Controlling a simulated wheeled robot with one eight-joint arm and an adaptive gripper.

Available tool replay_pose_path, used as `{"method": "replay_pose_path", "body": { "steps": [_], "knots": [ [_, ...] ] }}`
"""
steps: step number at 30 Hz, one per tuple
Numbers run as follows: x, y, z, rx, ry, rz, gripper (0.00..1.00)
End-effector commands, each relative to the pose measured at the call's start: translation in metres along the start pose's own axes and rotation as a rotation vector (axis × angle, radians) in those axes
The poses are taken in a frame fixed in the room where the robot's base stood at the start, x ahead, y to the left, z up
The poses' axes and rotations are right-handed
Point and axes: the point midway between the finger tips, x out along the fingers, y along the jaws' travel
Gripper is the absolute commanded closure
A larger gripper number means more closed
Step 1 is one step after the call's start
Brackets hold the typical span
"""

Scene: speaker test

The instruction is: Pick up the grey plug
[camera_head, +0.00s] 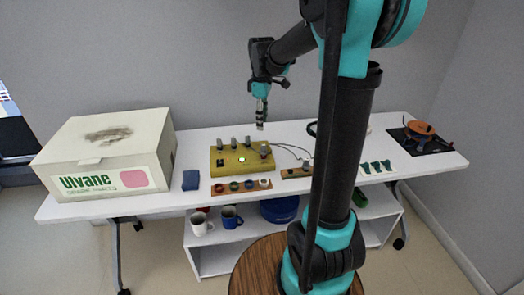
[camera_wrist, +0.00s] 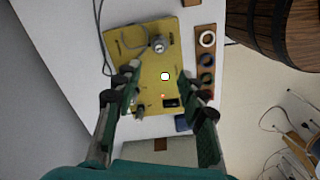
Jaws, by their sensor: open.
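A yellow board (camera_head: 228,169) lies on the white table, and several small grey upright pieces (camera_head: 233,143) stand along its back. A grey cylindrical piece (camera_head: 265,149) stands at its right end; I cannot tell which is the grey plug. In the wrist view the yellow board (camera_wrist: 150,75) carries a round grey piece (camera_wrist: 158,45) with a cable beside it, a white button and a black switch (camera_wrist: 170,102). My gripper (camera_head: 260,126) hangs above the board, apart from it. In the wrist view my gripper (camera_wrist: 161,72) has its fingers spread and nothing between them.
A wooden strip with several rings (camera_head: 242,186) lies in front of the board. A blue block (camera_head: 190,180) and large white box (camera_head: 100,155) are left. A smaller strip (camera_head: 296,173) and black stand with an orange pan (camera_head: 424,132) are right. My arm hides some of the table.

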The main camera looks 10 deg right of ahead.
Motion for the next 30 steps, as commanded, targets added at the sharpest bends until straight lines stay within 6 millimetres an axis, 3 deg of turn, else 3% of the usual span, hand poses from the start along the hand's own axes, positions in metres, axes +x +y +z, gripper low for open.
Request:
{"method": "replay_pose_path", "body": {
  "steps": [9,20,30],
  "knots": [
    [0.063,0.000,0.001,0.002,0.000,0.001,0.59],
    [0.092,0.001,0.002,0.003,0.001,0.001,0.59],
    [0.134,0.003,0.005,0.002,0.001,0.001,0.59]
  ]
}}
